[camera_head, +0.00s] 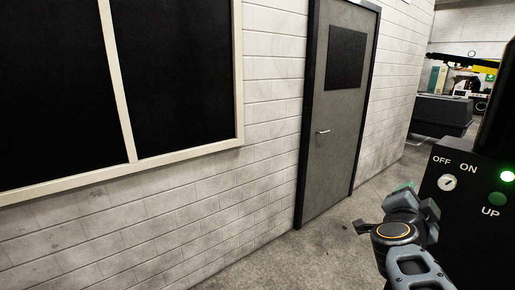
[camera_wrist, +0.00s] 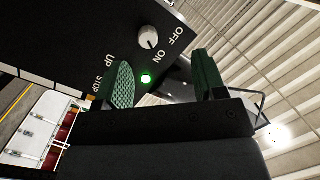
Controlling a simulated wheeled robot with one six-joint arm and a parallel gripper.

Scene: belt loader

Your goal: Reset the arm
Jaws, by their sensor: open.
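My arm shows at the lower right in the head view, with my gripper (camera_head: 408,197) in front of a black control panel (camera_head: 465,225). In the wrist view my gripper (camera_wrist: 164,70) has its two green-padded fingers spread apart with nothing between them. The panel (camera_wrist: 85,30) fills the upper left there. Its white OFF/ON knob (camera_head: 447,182) also shows in the wrist view (camera_wrist: 148,37), beyond the fingers and apart from them. A green lamp (camera_head: 507,176) on the panel is lit.
A white brick wall (camera_head: 250,160) with dark windows (camera_head: 60,95) stands at the left. A closed grey door (camera_head: 337,150) is in it. Bare floor (camera_head: 300,255) lies between wall and panel. A dark grey bulky object (camera_head: 443,114) stands farther back.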

